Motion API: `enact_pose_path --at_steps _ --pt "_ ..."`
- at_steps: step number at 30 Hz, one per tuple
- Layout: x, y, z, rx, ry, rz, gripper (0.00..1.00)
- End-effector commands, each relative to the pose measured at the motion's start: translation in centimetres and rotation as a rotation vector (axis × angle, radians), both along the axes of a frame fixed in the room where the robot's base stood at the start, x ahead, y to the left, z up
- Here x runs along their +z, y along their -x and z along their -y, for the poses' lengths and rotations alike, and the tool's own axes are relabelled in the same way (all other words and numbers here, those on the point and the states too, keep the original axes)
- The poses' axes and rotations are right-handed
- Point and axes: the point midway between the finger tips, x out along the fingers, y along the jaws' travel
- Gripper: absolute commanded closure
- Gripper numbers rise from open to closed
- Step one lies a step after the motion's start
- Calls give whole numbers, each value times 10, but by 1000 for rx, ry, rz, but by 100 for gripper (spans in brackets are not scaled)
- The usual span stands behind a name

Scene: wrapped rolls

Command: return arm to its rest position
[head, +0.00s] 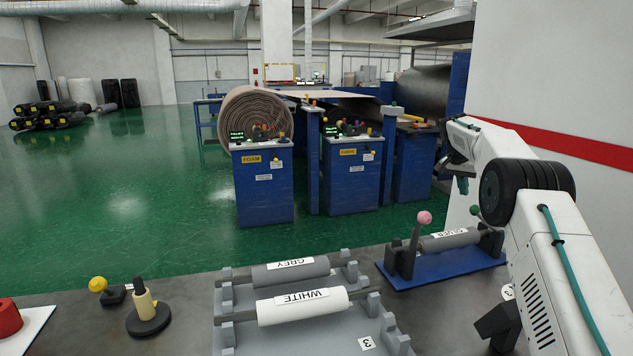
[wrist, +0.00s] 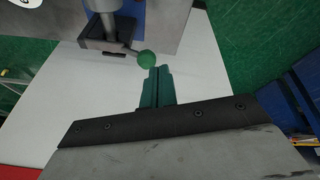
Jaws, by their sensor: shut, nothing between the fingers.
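My arm (head: 530,215) rises at the right of the head view and bends over toward the left. My gripper (head: 463,186) hangs from its end, clear of the table, with teal fingers. In the wrist view the fingers (wrist: 154,87) lie together with nothing between them. A green ball knob (wrist: 147,60) shows just beyond the fingertips; I cannot tell whether they touch. A green ball (head: 475,210) also shows beside the gripper in the head view.
A grey roll (head: 291,271) and a white roll (head: 303,307) lie in a grey rack. Behind them is a blue-based holder (head: 445,272) with a pink-knobbed lever (head: 424,217). A black-based post (head: 147,315) stands left. A red-striped white wall (head: 560,70) is at the right.

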Motion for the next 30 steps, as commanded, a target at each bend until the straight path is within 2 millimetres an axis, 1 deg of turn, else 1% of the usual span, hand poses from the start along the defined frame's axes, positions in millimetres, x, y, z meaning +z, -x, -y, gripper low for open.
enact_pose_path --at_steps 1,3,5,7,11,17,18,20,21,23,24,26,27,29,30 --pt "-20 7 -4 34 -15 -48 100" --pt "-31 20 -11 91 -39 -103 100" --pt "-32 33 -19 139 -59 -138 100" --pt "-30 51 -31 196 -81 -176 100" --pt "-15 91 -57 301 -124 -233 100" --pt "15 166 -99 451 -180 -291 100" --pt "21 182 -107 479 -191 -298 100" --pt "29 207 -120 518 -205 -309 100" --pt "34 224 -127 543 -213 -315 100" --pt "40 249 -139 579 -226 -322 100" --pt "45 267 -146 603 -234 -325 100" --pt "49 293 -157 636 -244 -330 100" --pt "52 311 -164 658 -252 -333 100" --pt "55 338 -174 689 -261 -335 100" --pt "57 356 -180 709 -266 -336 100"
